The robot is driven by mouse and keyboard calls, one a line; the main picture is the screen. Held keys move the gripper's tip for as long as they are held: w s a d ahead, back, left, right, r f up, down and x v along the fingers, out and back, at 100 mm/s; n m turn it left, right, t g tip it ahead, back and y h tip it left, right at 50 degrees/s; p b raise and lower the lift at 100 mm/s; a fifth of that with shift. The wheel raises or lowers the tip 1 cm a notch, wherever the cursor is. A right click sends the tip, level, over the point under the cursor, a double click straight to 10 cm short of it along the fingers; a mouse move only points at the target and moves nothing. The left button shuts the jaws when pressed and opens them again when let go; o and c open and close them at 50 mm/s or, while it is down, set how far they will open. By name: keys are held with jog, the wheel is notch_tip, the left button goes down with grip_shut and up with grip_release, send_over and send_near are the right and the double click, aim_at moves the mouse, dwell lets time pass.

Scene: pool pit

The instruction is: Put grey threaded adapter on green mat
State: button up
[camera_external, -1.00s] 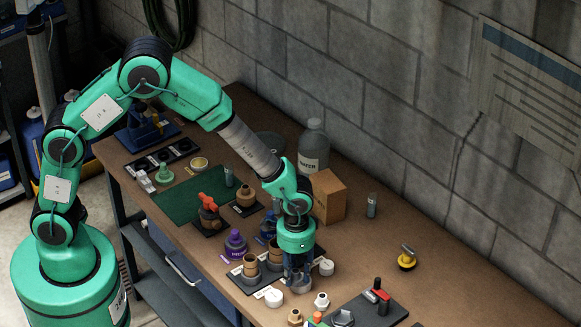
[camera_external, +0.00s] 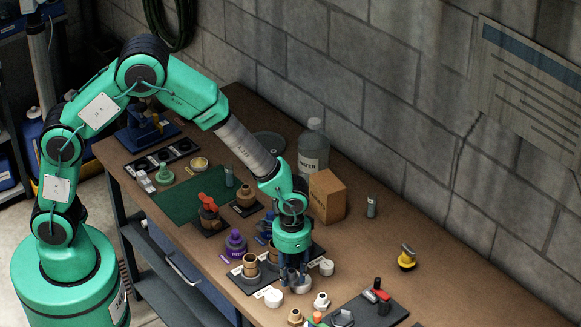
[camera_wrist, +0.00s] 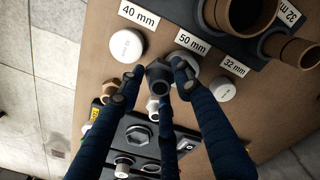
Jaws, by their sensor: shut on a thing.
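The grey threaded adapter (camera_wrist: 158,76) shows in the wrist view as a dark grey piece between the tips of my blue fingers. My gripper (camera_wrist: 156,84) is shut on it. In the external view my gripper (camera_external: 294,279) is low over the bench front, beside the rack of pipe fittings, with the adapter (camera_external: 301,286) partly hidden by the fingers. Whether it touches the bench is unclear.
White caps (camera_external: 274,297) and (camera_external: 326,267) flank my gripper. Brown pipe fittings (camera_external: 250,265) and a purple-capped item (camera_external: 235,242) stand to its left. A red-handled valve (camera_external: 208,209) stands beside the mat. A cardboard box (camera_external: 327,196) and water bottle (camera_external: 313,151) stand behind.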

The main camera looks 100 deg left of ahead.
aim_at(292, 270)
notch_tip(292, 270, up, 11)
jog(key=s+a+r+n+p, duration=0.1)
jog(key=s+a+n, duration=0.3)
jog(key=s+a, duration=1.4)
jog(key=s+a+n+p, duration=0.1)
jog(key=s+a+n, duration=0.15)
jog(key=s, duration=0.85)
jog(key=s+a+n, duration=0.2)
jog(key=s+a, duration=0.2)
jog(key=s, duration=0.7)
jog(key=f, duration=1.1)
jog(key=shift+s+d+f, duration=0.25)
jog(key=shift+s+f, duration=0.05)
jog(key=w+a, duration=0.3)
jog(key=a, duration=0.1)
jog(key=w+a+f, duration=0.1)
jog(key=w+a, duration=0.2)
jog(key=a, duration=0.1)
jog(key=w+a, duration=0.3)
jog(key=a, duration=0.2)
jog(key=shift+a+f, duration=0.1)
jog(key=shift+f, duration=0.15)
